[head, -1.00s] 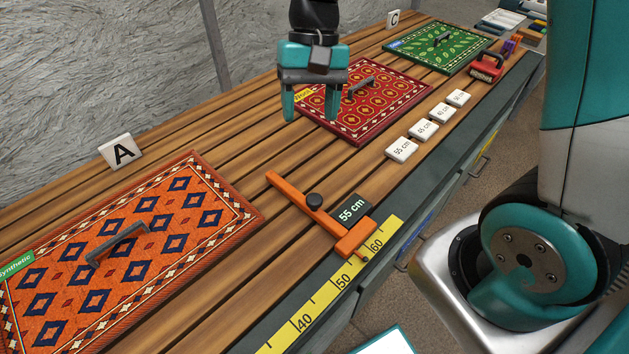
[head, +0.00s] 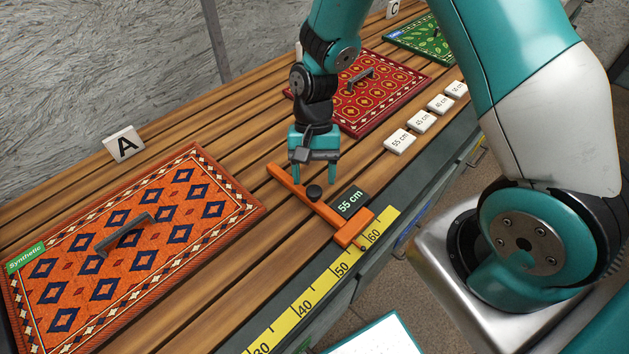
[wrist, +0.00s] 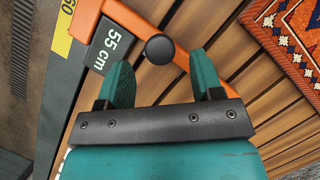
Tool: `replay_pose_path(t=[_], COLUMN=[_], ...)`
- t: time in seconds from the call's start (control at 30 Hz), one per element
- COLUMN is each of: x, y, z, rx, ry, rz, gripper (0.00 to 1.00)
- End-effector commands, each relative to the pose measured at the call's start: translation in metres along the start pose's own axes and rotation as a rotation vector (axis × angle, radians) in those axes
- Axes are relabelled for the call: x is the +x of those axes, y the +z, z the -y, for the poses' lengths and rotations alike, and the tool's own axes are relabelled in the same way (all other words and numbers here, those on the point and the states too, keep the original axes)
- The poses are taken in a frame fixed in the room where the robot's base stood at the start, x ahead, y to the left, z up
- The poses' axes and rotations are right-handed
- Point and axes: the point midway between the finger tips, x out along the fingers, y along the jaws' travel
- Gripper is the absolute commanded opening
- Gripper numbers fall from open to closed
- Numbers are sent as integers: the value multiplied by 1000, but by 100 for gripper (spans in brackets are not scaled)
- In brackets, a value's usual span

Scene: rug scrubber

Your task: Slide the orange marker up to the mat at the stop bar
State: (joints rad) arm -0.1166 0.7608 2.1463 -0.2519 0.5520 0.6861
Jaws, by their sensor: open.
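The orange marker (head: 343,227) is a T-shaped slider with a black knob (head: 314,192). It lies across the slats, its wide end by the yellow ruler (head: 305,303) near the 60 mark. A dark "55 cm" plate (head: 350,202) sits beside it. My gripper (head: 315,178) is open and empty, fingers pointing down just behind the knob in the head view. In the wrist view the knob (wrist: 160,49) shows ahead of and between the open fingers (wrist: 165,75); contact cannot be told. The orange patterned mat (head: 165,215) lies left of the marker, with a gap between. I cannot identify the stop bar.
A dark handle (head: 125,235) stands on the orange mat, and a card marked A (head: 124,144) stands behind it. A red mat (head: 395,95), a green mat (head: 425,37) and several white distance tiles (head: 400,140) lie farther right. Bare slats separate marker and orange mat.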

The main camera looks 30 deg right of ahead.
Motion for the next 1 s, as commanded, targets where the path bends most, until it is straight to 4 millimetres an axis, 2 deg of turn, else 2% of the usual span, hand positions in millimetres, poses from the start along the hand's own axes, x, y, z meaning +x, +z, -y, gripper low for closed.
replay_pose_path(t=[0.1,0.2,0.57,0.73,0.77,1.0], x=[17,25,30,30,30,29], y=[1,1,0,0,0,0], z=[0,0,0,0,0,-2], rx=[0,0,0,0,0,11], ry=[2,2,0,0,0,-4], rz=[3,2,0,0,0,0], gripper=[60,60,60,21,18,19])
